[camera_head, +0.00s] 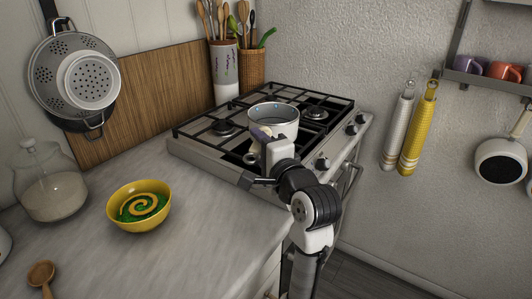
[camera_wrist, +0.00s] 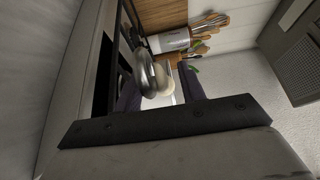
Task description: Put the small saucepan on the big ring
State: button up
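The small saucepan (camera_head: 274,118), white outside with a grey interior, sits upright over the front part of the hob; whether it rests on the grate is hard to tell. My gripper (camera_head: 262,142) is at its near side. In the wrist view, my gripper's fingers (camera_wrist: 161,92) stand apart, with a shiny rounded handle-like piece (camera_wrist: 149,72) between or just beyond them, nearer the left finger. Contact cannot be told. Two burners show: one at the back right (camera_head: 315,113) and one at the left (camera_head: 222,128). The saucepan and my arm hide the front of the hob.
A yellow bowl (camera_head: 139,206), a glass jar (camera_head: 48,185) and a wooden spoon (camera_head: 42,276) stand on the counter to the left. Utensil holders (camera_head: 225,72) stand behind the hob. Towels (camera_head: 417,130) hang on the right wall. The counter between bowl and hob is clear.

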jog(key=b+v, duration=1)
jog(key=v, duration=0.2)
dwell(0.3)
jog(key=shift+s+d, duration=0.1)
